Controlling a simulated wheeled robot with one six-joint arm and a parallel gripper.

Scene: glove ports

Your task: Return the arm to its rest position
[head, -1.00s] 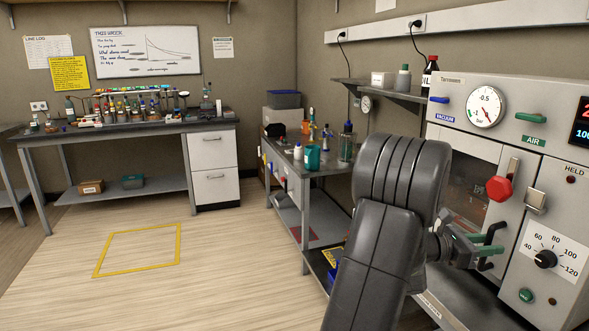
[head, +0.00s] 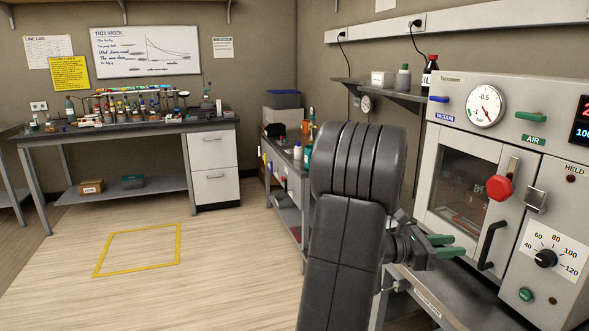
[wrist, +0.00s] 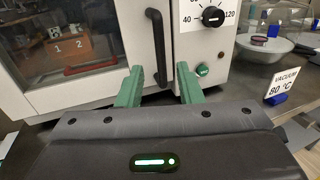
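My gripper (head: 442,246) is in front of the vacuum oven, left of the oven door's black handle in the head view. In the wrist view its two green fingers (wrist: 160,88) are spread apart with nothing between them. The black door handle (wrist: 159,48) stands beyond the fingertips and looks apart from them. My dark arm fills the lower middle of the head view and hides part of the side bench. The oven door (head: 465,185) looks closed, with a red knob (head: 499,188) on its latch.
The oven (head: 545,150) stands close on the right. Through its window, items marked 1 and 2 (wrist: 68,47) show. A "VACUUM 80 °C" sign (wrist: 284,84) and a glass vessel (wrist: 268,30) are at right in the wrist view. Floor around the yellow square (head: 137,250) is clear.

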